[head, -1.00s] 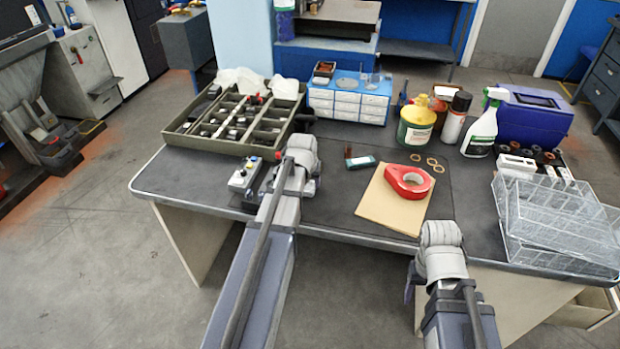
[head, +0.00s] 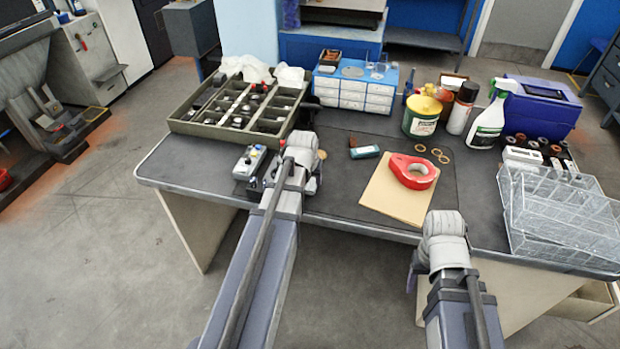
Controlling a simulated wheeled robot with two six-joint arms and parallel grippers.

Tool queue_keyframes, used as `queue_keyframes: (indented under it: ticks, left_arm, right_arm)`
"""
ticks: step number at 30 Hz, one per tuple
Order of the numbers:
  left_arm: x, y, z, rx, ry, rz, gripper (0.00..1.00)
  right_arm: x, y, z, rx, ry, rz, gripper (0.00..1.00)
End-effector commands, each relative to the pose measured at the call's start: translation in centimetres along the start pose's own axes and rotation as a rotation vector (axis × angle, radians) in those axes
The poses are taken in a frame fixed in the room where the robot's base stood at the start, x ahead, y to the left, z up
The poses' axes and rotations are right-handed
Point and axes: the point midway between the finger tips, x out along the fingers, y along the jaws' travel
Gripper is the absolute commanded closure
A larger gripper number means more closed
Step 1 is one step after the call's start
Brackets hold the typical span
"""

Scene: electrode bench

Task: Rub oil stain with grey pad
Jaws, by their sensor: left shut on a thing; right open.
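My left gripper (head: 300,146) is over the bench, at the left edge of the dark mat (head: 342,196). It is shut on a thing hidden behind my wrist. I cannot make out a grey pad. A small tan-brown round patch (head: 322,155) shows just right of this gripper; I cannot tell whether it is the oil stain. My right gripper (head: 443,224) is open at the front edge of the bench, right of the tan sheet, its fingers mostly hidden by my wrist.
A compartment tray (head: 190,124) and small device (head: 249,163) are left. Bottles, including a white spray bottle (head: 489,122), and clear trays (head: 560,222) are right.

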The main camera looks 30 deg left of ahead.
Motion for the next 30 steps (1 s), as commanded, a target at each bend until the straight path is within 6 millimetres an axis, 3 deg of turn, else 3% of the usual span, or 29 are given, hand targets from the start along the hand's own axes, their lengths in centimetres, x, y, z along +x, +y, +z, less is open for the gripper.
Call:
queue_keyframes:
  ticks: [21,30]
  left_arm:
    - [-5.6,0.0,-2.4,0.0,0.003,0.0,0.91]
    - [-5.5,0.0,-2.4,0.0,0.003,0.0,0.91]
  right_arm:
    - [-6.0,0.6,0.3,0.0,0.0,0.0,0.39]
    - [-6.0,0.6,0.3,0.0,0.0,0.0,0.39]
